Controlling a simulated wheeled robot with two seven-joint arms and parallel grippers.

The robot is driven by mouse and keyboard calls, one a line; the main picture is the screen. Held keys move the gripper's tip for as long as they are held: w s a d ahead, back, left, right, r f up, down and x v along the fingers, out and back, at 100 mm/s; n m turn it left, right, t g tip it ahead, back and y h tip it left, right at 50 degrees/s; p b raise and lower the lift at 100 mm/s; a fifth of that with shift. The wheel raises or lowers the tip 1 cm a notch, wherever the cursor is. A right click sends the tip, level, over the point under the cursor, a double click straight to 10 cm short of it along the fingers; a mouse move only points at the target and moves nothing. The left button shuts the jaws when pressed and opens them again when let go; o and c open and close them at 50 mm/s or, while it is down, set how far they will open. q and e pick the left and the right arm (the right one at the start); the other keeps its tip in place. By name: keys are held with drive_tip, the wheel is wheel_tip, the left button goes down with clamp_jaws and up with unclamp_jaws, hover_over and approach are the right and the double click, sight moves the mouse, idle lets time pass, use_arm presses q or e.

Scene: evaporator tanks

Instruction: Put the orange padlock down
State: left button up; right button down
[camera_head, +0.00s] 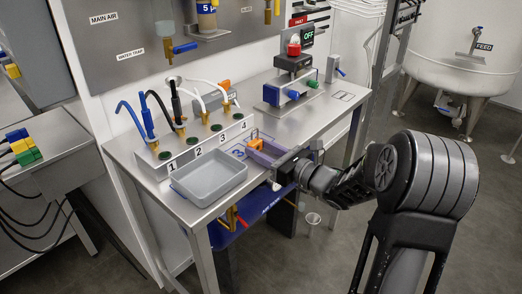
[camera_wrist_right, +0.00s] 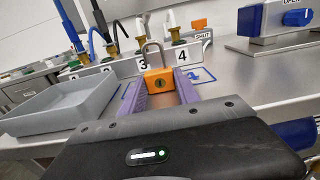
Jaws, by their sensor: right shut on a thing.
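The orange padlock (camera_wrist_right: 160,82) stands upright between the purple fingers of my right gripper (camera_wrist_right: 161,90), its grey shackle pointing up. In the head view only a small orange part of the padlock (camera_head: 256,144) shows above the fingers. My right gripper (camera_head: 260,154) is shut on it, low over the steel table (camera_head: 225,214), by the blue floor-plan markings in front of the numbered block (camera_head: 206,148). I cannot tell whether the padlock touches the table. My left gripper is not in view.
A grey tray (camera_head: 207,194) lies just left of my right gripper. Several hoses with brass fittings rise from the numbered block behind. Another orange part (camera_wrist_right: 199,24) sits by the SHUT label. A valve stand (camera_head: 287,95) and a red emergency button (camera_head: 294,46) stand farther back.

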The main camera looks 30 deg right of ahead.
drive_tip(key=shift+f, duration=0.1)
drive_tip(key=c, duration=0.9)
unclamp_jaws()
drive_tip(key=shift+s, duration=0.15)
drive_tip(key=v, duration=1.1)
drive_tip(key=shift+s, duration=0.4)
drive_tip(key=shift+d, duration=0.1)
